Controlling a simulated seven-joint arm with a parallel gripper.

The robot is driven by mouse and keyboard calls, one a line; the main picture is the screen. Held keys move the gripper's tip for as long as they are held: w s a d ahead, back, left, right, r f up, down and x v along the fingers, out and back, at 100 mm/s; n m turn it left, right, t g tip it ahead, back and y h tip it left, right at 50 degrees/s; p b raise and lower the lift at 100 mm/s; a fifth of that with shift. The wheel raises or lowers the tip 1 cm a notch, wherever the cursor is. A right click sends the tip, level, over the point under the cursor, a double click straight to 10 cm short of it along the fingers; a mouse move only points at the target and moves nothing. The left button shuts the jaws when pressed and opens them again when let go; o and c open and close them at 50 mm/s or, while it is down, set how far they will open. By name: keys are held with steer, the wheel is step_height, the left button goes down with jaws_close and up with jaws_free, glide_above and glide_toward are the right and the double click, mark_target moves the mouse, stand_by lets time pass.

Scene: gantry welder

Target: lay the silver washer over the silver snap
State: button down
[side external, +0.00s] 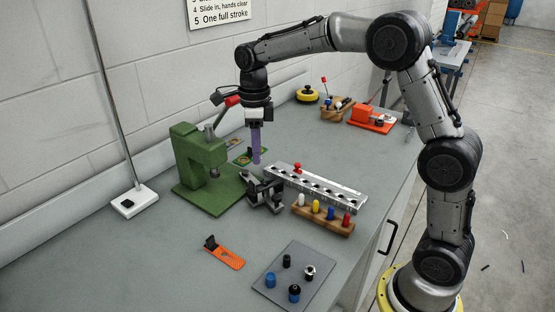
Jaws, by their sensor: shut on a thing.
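My gripper (258,121) is shut on a purple rod (256,145), which hangs upright from it above the bench. The rod's lower end is near small green plates with round copper-coloured marks (243,156). A dark grey mat (282,283) at the front holds several small pieces. One of them is a silver and black piece (309,271); I cannot tell whether it is the silver snap. I cannot make out the silver washer; it is too small or hidden. A silver rail with a row of dark holes (330,190) lies right of the gripper.
A green press (197,165) stands left of the rod. A black clamp-like fixture (265,193) sits just below it. A wooden block with coloured pegs (322,219) and an orange strip (226,255) lie nearer. An orange-red device (372,118) stands at the back right. The front left bench is clear.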

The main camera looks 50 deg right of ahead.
steer(key=m, duration=0.1)
glide_toward(266, 185)
steer(key=shift+w+a+f, duration=0.2)
steer(key=shift+a, duration=0.1)
steer(key=shift+d+f, duration=0.35)
steer(key=shift+f, duration=0.05)
steer(key=shift+s+f, duration=0.1)
steer(key=shift+f, duration=2.5)
steer(key=shift+f, duration=0.55)
steer(key=shift+r, duration=0.45)
steer(key=shift+f, duration=0.45)
stand_by(0.5)
steer(key=shift+r, duration=0.2)
steer(key=shift+r, duration=0.25)
